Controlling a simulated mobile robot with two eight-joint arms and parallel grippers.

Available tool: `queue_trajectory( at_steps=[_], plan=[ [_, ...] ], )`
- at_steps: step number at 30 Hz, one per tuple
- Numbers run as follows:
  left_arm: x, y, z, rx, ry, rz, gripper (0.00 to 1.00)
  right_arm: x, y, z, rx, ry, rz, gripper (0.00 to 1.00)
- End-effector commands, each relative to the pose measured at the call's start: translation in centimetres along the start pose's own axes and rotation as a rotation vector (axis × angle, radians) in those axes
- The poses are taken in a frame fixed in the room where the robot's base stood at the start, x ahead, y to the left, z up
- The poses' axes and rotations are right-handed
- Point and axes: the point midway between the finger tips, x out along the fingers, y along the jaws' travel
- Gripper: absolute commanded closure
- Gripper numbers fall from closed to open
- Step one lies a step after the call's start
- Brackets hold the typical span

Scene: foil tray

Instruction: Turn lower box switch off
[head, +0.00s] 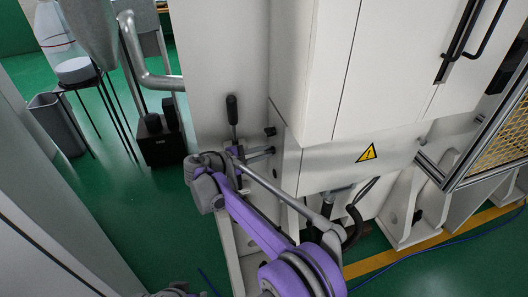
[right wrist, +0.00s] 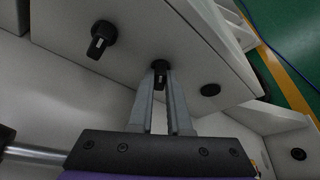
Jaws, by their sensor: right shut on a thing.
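The lower box switch (right wrist: 160,65) is a small black knob with a pale mark, on the light grey side face of the box. My right gripper (right wrist: 161,78) is shut on it, with one finger on each side. In the head view my right gripper (head: 271,151) reaches the box's left side face, where its fingertips hide the lower switch. A second black knob, the upper switch (right wrist: 101,38), stands apart from the fingers; it also shows in the head view (head: 270,131). My left gripper does not show.
The white cabinet (head: 395,60) overhangs the grey box (head: 325,165), which bears a yellow warning sign (head: 367,153). A black-handled lever (head: 232,108) rises close behind my right wrist. A round black fitting (right wrist: 210,90) sits beside the fingers.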

Motion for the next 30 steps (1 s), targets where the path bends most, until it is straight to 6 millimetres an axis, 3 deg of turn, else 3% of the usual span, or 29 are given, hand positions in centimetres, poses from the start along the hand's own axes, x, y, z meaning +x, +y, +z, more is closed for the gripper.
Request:
queue_trajectory(
  at_steps=[7, 8, 12, 23, 30],
  plan=[
    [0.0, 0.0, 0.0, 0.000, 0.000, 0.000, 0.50, 0.0, 0.0, 0.0, 0.001, 0.000, 0.000, 1.00],
    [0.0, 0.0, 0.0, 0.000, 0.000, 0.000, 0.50, 0.0, 0.0, 0.0, 0.001, 0.000, 0.000, 0.80],
    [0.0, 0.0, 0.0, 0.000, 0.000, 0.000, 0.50, 0.0, 0.0, 0.0, 0.001, 0.000, 0.000, 0.55],
    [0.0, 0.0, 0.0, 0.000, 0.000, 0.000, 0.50, -0.4, 0.0, 0.0, 0.001, 0.001, 0.001, 0.54],
    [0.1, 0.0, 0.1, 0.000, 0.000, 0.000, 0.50, -4.4, 0.0, -0.1, 0.001, 0.003, 0.002, 0.54]
  ],
)
